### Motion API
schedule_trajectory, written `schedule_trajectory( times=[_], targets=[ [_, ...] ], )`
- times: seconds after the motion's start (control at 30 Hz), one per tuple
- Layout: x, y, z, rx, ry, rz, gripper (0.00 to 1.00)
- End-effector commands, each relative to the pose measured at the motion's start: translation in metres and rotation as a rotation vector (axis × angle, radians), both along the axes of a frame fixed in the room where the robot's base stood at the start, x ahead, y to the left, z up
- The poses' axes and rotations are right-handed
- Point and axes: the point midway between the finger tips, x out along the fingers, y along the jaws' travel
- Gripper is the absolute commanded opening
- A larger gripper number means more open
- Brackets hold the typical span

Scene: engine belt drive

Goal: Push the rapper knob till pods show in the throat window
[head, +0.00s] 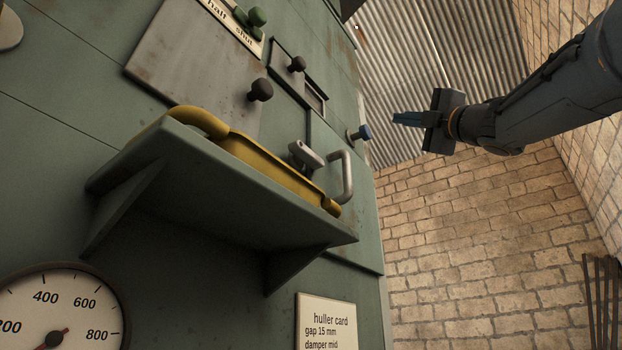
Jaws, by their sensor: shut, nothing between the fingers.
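A blue knob (364,132) on a short pale stem stands out from the right edge of the green machine (220,250); it looks like the rapper knob. My gripper (396,118) is to the right of this knob, its blue fingers shut and empty and pointing left at it. A small gap shows between fingertips and knob. A narrow framed opening (316,98) on the machine's face, below a dark knob (297,64), may be the throat window. It is seen at a steep angle, and I cannot make out pods in it.
A green shelf (220,195) juts from the machine, with a yellow tray (265,163) on it. A dial (60,310) and a huller card (327,322) are lower. Brick wall (470,240) stands behind.

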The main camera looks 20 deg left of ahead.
Motion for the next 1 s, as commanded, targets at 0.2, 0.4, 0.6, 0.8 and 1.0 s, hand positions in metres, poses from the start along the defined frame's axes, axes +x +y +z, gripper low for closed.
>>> schedule_trajectory(
  times=[0.2, 0.4, 0.6, 0.8, 1.0],
  targets=[
    [0.0, 0.0, 0.0, 0.0, 0.0, 0.0, 0.0],
    [0.0, 0.0, 0.0, 0.0, 0.0, 0.0, 0.0],
    [0.0, 0.0, 0.0, 0.0, 0.0, 0.0, 0.0],
    [0.003, -0.001, -0.002, 0.004, 0.007, 0.0, 0.0],
    [0.045, -0.015, -0.042, 0.083, 0.13, -0.014, 0.0]
  ],
)
